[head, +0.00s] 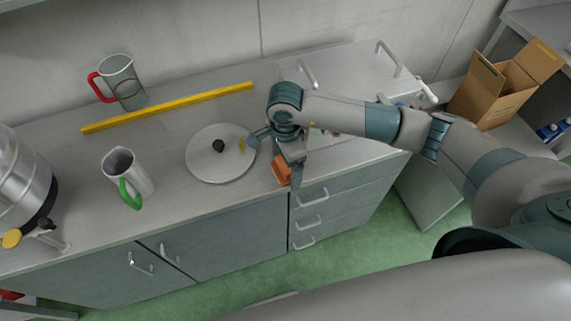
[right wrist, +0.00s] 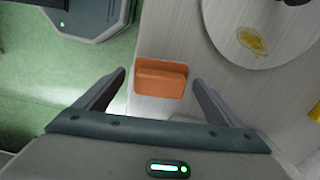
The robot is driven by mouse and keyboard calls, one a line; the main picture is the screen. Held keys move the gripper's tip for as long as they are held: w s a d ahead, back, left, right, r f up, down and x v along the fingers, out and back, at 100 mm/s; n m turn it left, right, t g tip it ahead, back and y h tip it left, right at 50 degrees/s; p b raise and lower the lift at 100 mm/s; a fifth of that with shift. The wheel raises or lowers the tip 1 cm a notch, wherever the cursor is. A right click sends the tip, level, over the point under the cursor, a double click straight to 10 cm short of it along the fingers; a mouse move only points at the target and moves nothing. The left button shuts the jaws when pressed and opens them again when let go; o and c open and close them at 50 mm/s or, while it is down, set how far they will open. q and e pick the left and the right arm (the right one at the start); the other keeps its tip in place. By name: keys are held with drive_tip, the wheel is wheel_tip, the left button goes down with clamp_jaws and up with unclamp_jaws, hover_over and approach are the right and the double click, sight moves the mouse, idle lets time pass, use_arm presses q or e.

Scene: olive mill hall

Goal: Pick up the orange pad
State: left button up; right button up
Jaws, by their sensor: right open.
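The orange pad (right wrist: 161,79) is a small block lying on the grey worktop, close to its front edge. In the right wrist view it sits ahead of and between the two spread fingers, with a gap on each side. In the head view the pad (head: 282,171) shows beneath my right gripper (head: 284,164), partly hidden by it. My right gripper is open and empty; in the right wrist view its fingers (right wrist: 158,88) point toward the pad. My left gripper does not show in either view.
A round lid (head: 205,165) with a black knob lies left of the pad. A steel container (head: 22,180) is at the left edge. A cardboard box (head: 495,92) is at right.

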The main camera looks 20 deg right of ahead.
drive_tip(key=shift+f, duration=0.1)
drive_tip(key=shift+c, duration=0.5)
drive_tip(key=c, duration=1.1)
drive_tip(key=shift+o, duration=0.2)
drive_tip(key=shift+r, duration=0.2)
drive_tip(key=shift+r+b, duration=0.6)
drive_tip(key=shift+b, duration=0.1)
wheel_tip(320, 180, up, 2)
drive_tip(key=shift+w+r+b, duration=0.1)
drive_tip(key=shift+b, duration=0.7)
drive_tip(key=s+d+r+b, duration=0.4)
drive_tip(key=s+d+r, duration=0.3)
drive_tip(key=s, duration=0.2)
drive_tip(key=shift+s+r, duration=0.15)
drive_tip(key=shift+s, duration=0.1)
